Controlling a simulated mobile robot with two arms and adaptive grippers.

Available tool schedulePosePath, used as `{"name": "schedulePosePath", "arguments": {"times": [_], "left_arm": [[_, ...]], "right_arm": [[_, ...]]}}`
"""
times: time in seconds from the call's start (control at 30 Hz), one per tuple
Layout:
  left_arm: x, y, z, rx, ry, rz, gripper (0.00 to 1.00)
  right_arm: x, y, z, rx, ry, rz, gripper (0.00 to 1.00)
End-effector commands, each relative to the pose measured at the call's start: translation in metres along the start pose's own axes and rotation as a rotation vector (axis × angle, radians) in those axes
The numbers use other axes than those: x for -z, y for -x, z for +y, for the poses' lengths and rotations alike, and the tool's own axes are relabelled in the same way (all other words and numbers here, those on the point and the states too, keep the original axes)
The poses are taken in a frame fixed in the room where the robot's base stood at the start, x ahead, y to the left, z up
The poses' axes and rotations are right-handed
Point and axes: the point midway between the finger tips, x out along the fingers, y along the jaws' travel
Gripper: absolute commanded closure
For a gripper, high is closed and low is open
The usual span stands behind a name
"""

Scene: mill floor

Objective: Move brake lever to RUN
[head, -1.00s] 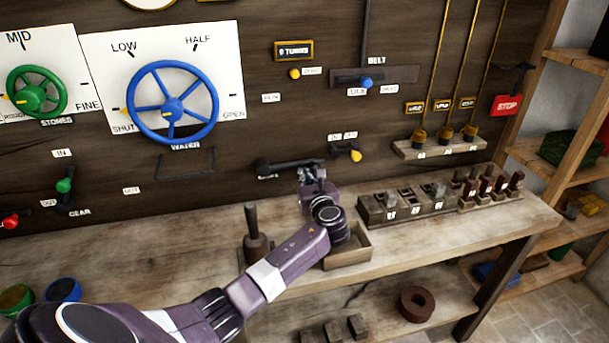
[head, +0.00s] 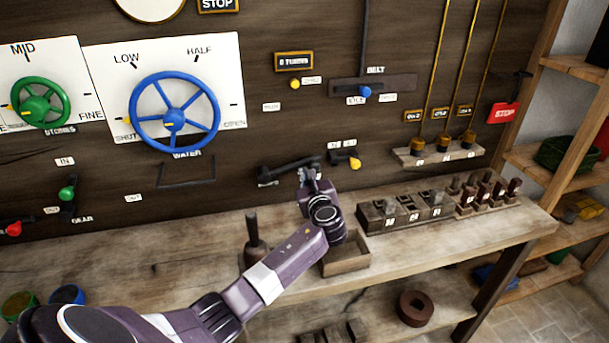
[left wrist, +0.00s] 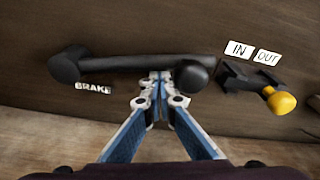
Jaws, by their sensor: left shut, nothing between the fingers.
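The brake lever (head: 290,166) is a black bar on the dark wooden panel. In the left wrist view the lever (left wrist: 115,64) runs from a round pivot at left, beside the BRAKE label (left wrist: 93,88), to a round black knob (left wrist: 190,76) at right. In the head view it slants slightly up to the right. My left gripper (left wrist: 161,78) is shut and empty, its fingertips at the bar's underside just left of the knob; whether they touch is unclear. In the head view the left gripper (head: 307,172) partly hides the knob end. My right gripper is out of view.
A yellow-knobbed IN/OUT lever (left wrist: 280,101) is close right of the brake knob. Below are the workbench (head: 200,235), an upright dark handle (head: 252,230), an open wooden box (head: 345,262) and a block rack (head: 400,213). A small label (head: 271,107) above the lever is unreadable.

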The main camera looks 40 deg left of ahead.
Motion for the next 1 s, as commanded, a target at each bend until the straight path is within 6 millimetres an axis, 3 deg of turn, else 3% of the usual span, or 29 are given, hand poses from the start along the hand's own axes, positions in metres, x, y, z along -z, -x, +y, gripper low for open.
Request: {"name": "schedulePosePath", "arguments": {"times": [0.03, 0.4, 1.0], "left_arm": [[-0.01, 0.001, -0.002, 0.006, 0.04, -0.003, 1.0], [-0.049, 0.006, 0.001, 0.055, 0.39, -0.004, 1.0], [-0.096, 0.013, 0.026, 0.123, 0.876, -0.002, 1.0]], "right_arm": [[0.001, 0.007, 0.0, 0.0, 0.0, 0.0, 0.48], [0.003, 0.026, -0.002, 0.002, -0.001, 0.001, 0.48], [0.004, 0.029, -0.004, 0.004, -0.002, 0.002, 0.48]]}}
